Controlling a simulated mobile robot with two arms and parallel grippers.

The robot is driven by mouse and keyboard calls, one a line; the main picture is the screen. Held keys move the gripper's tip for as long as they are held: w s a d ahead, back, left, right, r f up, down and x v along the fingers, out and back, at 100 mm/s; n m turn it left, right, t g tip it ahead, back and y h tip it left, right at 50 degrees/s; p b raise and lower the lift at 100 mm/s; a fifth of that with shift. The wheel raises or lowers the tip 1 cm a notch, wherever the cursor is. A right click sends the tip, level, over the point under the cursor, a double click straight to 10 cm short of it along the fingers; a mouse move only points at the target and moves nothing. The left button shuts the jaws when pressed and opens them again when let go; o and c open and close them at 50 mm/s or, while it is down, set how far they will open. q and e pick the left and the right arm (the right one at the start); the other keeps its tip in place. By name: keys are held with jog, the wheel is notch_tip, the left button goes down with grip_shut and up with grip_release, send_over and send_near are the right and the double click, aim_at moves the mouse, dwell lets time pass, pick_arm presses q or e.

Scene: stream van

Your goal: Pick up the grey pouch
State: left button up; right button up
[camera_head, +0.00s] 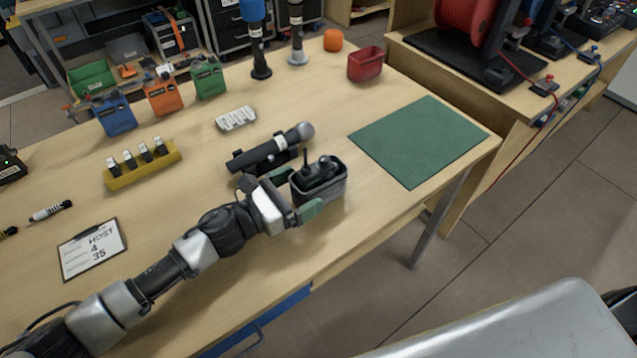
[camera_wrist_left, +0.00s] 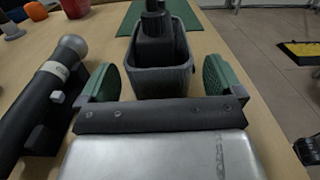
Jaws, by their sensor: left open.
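The grey pouch (camera_head: 319,195) is an open-topped dark grey holder with black items inside, standing upright on the wooden table. My left gripper (camera_head: 293,197) is open at its near left end. In the left wrist view the pouch (camera_wrist_left: 160,83) is straight ahead, with one green-padded finger (camera_wrist_left: 102,82) on its left and the other (camera_wrist_left: 217,75) on its right. Gaps show between the fingers and the pouch walls, so the gripper is not closed on it. My right gripper is not in view.
A black microphone (camera_head: 270,150) lies close beside the pouch, left of the gripper in the wrist view. A green mat (camera_head: 420,140) lies to the right, bare. The table's front edge is near.

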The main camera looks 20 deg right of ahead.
pick_arm(q)
jog(key=shift+x, duration=1)
jog(key=c, duration=1)
